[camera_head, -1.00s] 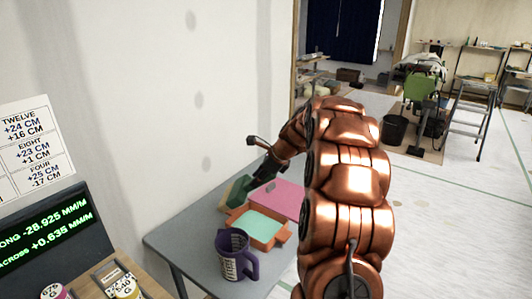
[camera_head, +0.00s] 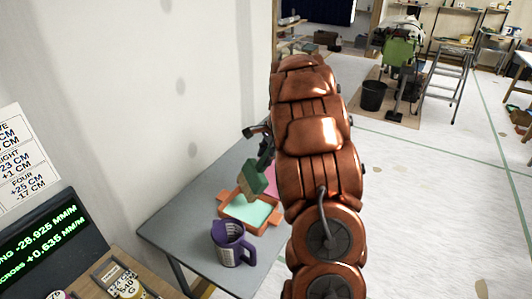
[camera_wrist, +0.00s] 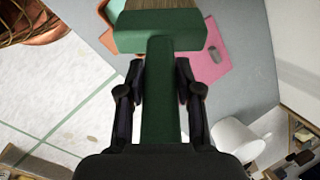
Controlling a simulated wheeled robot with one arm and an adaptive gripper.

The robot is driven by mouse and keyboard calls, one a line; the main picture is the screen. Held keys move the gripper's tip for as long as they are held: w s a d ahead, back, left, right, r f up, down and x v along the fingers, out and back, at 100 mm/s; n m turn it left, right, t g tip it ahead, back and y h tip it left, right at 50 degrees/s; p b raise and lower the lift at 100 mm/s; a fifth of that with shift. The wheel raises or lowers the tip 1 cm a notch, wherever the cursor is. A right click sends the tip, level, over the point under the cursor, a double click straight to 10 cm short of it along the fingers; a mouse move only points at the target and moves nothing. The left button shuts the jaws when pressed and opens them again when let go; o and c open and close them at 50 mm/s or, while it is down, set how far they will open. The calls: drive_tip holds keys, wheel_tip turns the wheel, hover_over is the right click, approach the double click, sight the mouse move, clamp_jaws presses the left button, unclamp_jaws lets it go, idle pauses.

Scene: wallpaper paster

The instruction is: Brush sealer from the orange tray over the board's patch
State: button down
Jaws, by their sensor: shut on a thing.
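My gripper (camera_wrist: 160,75) is shut on the handle of a green brush (camera_wrist: 160,105), with a finger on either side. In the head view, my gripper (camera_head: 265,156) holds the brush (camera_head: 258,179) tilted, its tan bristles toward the back of the orange tray (camera_head: 228,211). I cannot tell whether the bristles touch the tray. Pale mint sealer (camera_head: 252,213) shows in the tray. I cannot make out a patch.
A purple jug (camera_head: 229,245) stands in front of the tray on the grey table (camera_head: 182,228). A white wall borders the table on the left. A wooden bench with a green-lettered display (camera_head: 42,238) is at lower left. A white mug-like thing (camera_wrist: 238,137) shows in the wrist view.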

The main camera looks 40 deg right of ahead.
sight(263, 172)
drive_tip(key=shift+f+b, duration=1.1)
drive_tip(key=shift+f, duration=1.25)
drive_tip(key=shift+f+b, duration=0.5)
drive_tip(key=shift+f, duration=1.4)
drive_tip(key=shift+f, duration=0.95)
drive_tip(key=shift+r, duration=3.85)
drive_tip(key=shift+w+r, duration=0.1)
drive_tip(key=shift+r, duration=1.9)
